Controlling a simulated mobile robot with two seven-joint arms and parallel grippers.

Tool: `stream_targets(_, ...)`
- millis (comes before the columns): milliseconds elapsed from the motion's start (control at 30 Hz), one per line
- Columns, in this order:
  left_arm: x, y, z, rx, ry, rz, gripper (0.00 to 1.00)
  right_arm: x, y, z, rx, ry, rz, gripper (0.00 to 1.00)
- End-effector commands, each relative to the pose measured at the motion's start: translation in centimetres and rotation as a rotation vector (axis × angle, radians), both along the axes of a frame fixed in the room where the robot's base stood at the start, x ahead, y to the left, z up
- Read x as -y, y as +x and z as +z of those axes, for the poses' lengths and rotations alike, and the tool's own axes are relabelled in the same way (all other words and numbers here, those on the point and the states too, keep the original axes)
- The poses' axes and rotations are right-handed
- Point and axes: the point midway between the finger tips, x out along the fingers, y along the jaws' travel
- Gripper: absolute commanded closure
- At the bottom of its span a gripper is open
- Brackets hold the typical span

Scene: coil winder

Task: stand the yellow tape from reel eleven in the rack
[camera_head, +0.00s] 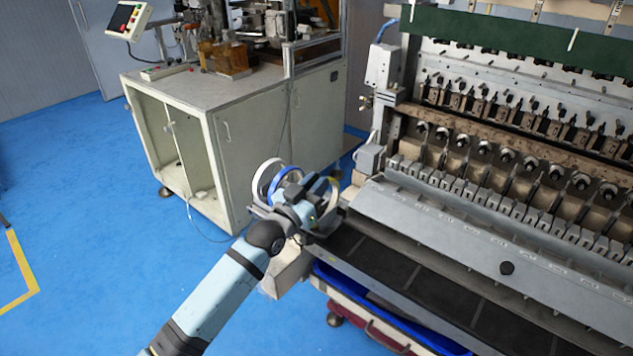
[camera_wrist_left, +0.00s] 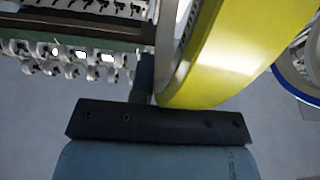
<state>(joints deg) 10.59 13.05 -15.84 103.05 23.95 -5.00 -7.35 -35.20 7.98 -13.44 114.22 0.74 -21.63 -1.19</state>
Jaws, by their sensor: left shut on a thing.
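The yellow tape is a ring that fills much of the upper wrist view (camera_wrist_left: 228,55), close in front of my left gripper; in the head view a pale yellow edge of it (camera_head: 336,192) shows at the gripper's right side. My left gripper (camera_head: 308,198) is shut on it, beside the front left corner of the winder. A white ring (camera_head: 257,184) and a blue ring (camera_head: 271,176) stand upright just left of the gripper; they also show at the right edge of the wrist view. The rack under them is mostly hidden by my gripper. I cannot make out reel eleven.
The coil winder (camera_head: 450,215) fills the right, with a row of several spindles and a dark front ledge (camera_head: 420,275). A pale cabinet (camera_head: 250,125) stands behind the gripper. Blue floor is clear at left.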

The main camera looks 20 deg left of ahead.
Motion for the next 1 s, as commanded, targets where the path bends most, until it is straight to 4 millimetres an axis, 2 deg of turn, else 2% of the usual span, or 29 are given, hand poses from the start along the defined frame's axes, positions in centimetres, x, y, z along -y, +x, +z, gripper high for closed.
stream_targets(300, 0.0, 0.0, -1.4, 0.0, 0.0, 0.0, 1.0, 0.0, 0.0, -0.8, 0.0, 0.0, 0.0, 0.57)
stream_targets(633, 0.0, 0.0, -1.5, 0.0, 0.0, 0.0, 1.0, 0.0, 0.0, -0.8, 0.0, 0.0, 0.0, 0.57)
stream_targets(667, 0.0, 0.0, -1.5, 0.0, 0.0, 0.0, 0.77, 0.0, 0.0, -0.8, 0.0, 0.0, 0.0, 0.57)
stream_targets(700, 0.0, 0.0, -1.5, 0.0, 0.0, 0.0, 0.72, 0.0, 0.0, -0.8, 0.0, 0.0, 0.0, 0.57)
stream_targets(1000, 0.0, 0.0, -1.5, 0.0, 0.0, 0.0, 0.72, 0.0, 0.0, -0.8, 0.0, 0.0, 0.0, 0.57)
